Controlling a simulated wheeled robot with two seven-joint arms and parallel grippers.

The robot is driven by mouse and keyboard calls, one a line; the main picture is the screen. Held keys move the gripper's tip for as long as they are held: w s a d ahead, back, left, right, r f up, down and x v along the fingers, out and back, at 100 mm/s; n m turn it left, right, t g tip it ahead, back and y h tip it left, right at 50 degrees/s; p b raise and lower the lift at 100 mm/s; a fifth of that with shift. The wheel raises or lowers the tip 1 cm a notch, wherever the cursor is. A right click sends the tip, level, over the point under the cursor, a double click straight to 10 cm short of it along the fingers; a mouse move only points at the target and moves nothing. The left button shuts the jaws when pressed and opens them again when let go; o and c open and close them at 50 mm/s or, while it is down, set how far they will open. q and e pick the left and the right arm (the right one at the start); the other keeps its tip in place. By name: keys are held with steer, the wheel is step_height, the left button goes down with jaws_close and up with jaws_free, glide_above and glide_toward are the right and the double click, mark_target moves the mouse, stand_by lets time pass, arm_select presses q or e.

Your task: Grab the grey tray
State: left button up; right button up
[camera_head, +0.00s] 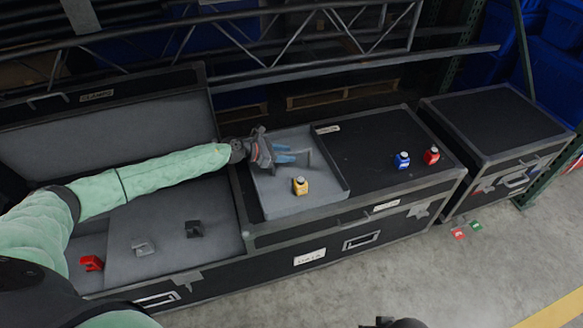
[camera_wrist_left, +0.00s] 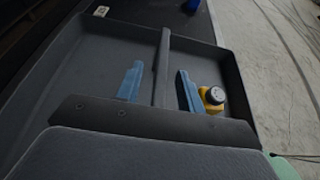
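The grey tray (camera_head: 335,195) lies on the dark closed case, with a low rim around it. A raised grey bar (camera_head: 309,158) stands in it, and this bar (camera_wrist_left: 163,65) runs down the middle in the left wrist view. A yellow bottle (camera_head: 300,186) with a dark cap stands in the tray. My left gripper (camera_head: 290,156) is over the tray. In the left wrist view its blue fingers (camera_wrist_left: 158,86) are apart, one on each side of the bar, with gaps showing. A dark shape at the bottom edge may be my right gripper (camera_head: 394,322); its fingers are hidden.
A blue bottle (camera_head: 402,160) and a red bottle (camera_head: 431,155) stand on the case right of the tray. The open case (camera_head: 180,240) at left holds red, grey and black clamps. A metal truss (camera_head: 340,62) crosses behind. Another case (camera_head: 495,120) stands right.

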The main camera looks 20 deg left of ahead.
arm_select(q)
steer(key=shift+d, duration=0.15)
jaws_close()
steer(key=shift+w, duration=0.1)
stand_by(1.3)
